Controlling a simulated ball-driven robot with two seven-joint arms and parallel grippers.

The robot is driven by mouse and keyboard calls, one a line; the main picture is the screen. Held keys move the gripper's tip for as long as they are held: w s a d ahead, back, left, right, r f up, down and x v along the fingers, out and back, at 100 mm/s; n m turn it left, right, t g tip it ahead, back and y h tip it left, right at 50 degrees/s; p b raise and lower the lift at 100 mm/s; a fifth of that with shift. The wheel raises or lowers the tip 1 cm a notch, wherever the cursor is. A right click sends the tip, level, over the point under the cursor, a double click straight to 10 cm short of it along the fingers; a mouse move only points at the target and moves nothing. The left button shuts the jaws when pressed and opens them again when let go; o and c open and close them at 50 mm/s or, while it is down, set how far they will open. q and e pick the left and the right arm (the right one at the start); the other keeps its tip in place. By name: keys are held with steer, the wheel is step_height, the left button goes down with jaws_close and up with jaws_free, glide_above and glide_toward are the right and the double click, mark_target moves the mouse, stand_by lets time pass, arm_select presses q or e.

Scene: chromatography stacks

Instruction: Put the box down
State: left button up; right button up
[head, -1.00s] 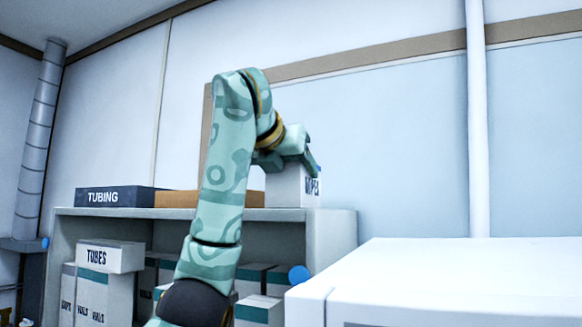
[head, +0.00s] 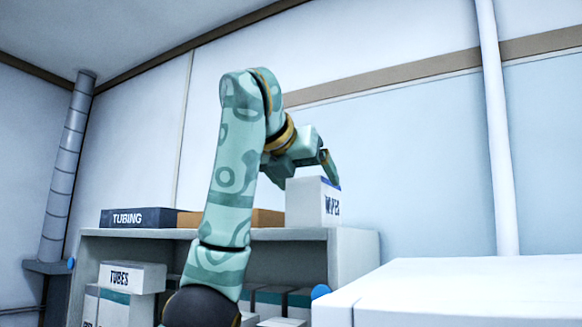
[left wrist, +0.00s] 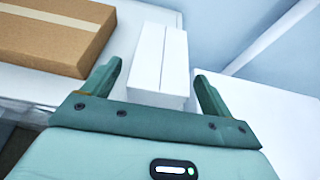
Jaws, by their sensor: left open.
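The white box (head: 312,203), its dark lettering partly readable as WIPES, stands upright on the top of the grey shelf unit (head: 352,238), near its right end. My left gripper (head: 322,166) is just above and behind the box in the head view, and its jaws are open. In the left wrist view the open gripper (left wrist: 157,88) has one finger to each side of the white box (left wrist: 160,58), which lies beyond and between the fingertips with a gap on both sides. My right gripper is not in view.
A brown carton (left wrist: 52,32) and a dark TUBING box (head: 138,218) share the shelf top to the left. A TUBES box (head: 132,276) and other boxes fill the shelf below. A white cabinet or bench (head: 440,285) stands at the right.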

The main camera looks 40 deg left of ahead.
arm_select(q)
steer(key=b+v, duration=0.4)
steer(key=v, duration=0.4)
steer(key=shift+s+b, duration=0.3)
